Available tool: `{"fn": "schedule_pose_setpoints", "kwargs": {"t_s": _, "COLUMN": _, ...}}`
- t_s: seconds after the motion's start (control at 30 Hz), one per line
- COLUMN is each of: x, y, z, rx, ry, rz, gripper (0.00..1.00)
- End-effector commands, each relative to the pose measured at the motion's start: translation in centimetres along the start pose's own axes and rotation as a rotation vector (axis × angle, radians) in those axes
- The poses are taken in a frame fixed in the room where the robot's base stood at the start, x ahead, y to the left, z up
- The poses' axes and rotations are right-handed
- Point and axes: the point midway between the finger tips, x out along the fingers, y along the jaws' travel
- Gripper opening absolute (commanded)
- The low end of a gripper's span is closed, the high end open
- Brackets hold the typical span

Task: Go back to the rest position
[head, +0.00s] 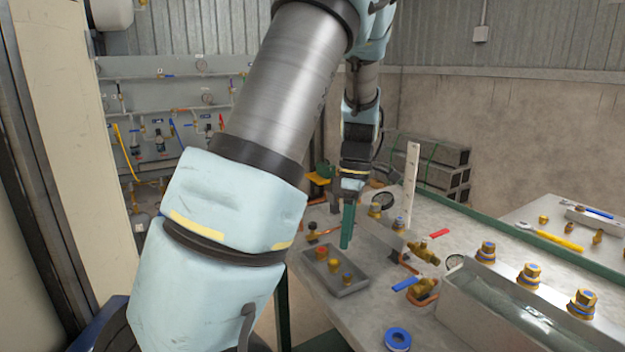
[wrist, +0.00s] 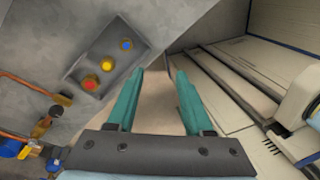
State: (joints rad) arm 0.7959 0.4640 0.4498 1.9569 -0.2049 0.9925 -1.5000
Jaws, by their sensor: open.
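My gripper (wrist: 157,90) shows in the wrist view with its two green fingers apart and nothing between them. In the head view my gripper (head: 347,226) hangs pointing down near the table's edge, just behind a grey tray. The tray (head: 350,288) holds an orange, a yellow and a third small fitting. In the wrist view the same tray (wrist: 78,72) lies to the left of the fingers, with red, yellow and blue tops showing. The fingers are apart from the tray.
The grey table (head: 330,324) carries brass valves with a red handle (head: 439,233) and a blue handle (head: 405,284), gauges, an upright white strip (head: 411,180) and a water tank (head: 500,318) with brass fittings beside it. A blue tape roll (head: 397,339) lies in front. A panel with pipes stands behind.

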Motion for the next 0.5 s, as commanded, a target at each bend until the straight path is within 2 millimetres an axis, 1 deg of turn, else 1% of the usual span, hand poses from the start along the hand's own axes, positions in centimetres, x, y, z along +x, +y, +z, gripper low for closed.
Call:
{"fn": "schedule_pose_setpoints", "kwargs": {"t_s": 0.03, "x": 0.2, "y": -1.1, "z": -1.8, "rx": 0.092, "ry": -0.022, "rz": 0.023, "gripper": 0.51}}
{"fn": "schedule_pose_setpoints", "kwargs": {"t_s": 0.1, "x": 0.7, "y": -2.4, "z": -3.7, "rx": 0.255, "ry": -0.034, "rz": 0.063, "gripper": 0.51}}
{"fn": "schedule_pose_setpoints", "kwargs": {"t_s": 0.2, "x": 1.2, "y": -4.5, "z": -6.0, "rx": 0.491, "ry": -0.027, "rz": 0.131, "gripper": 0.51}}
{"fn": "schedule_pose_setpoints", "kwargs": {"t_s": 0.33, "x": 1.9, "y": -7.4, "z": -8.4, "rx": 0.797, "ry": 0.026, "rz": 0.217, "gripper": 0.51}}
{"fn": "schedule_pose_setpoints", "kwargs": {"t_s": 0.4, "x": 2.3, "y": -8.9, "z": -9.3, "rx": 0.950, "ry": 0.070, "rz": 0.252, "gripper": 0.51}}
{"fn": "schedule_pose_setpoints", "kwargs": {"t_s": 0.5, "x": 2.7, "y": -10.6, "z": -10.3, "rx": 1.129, "ry": 0.136, "rz": 0.285, "gripper": 0.51}}
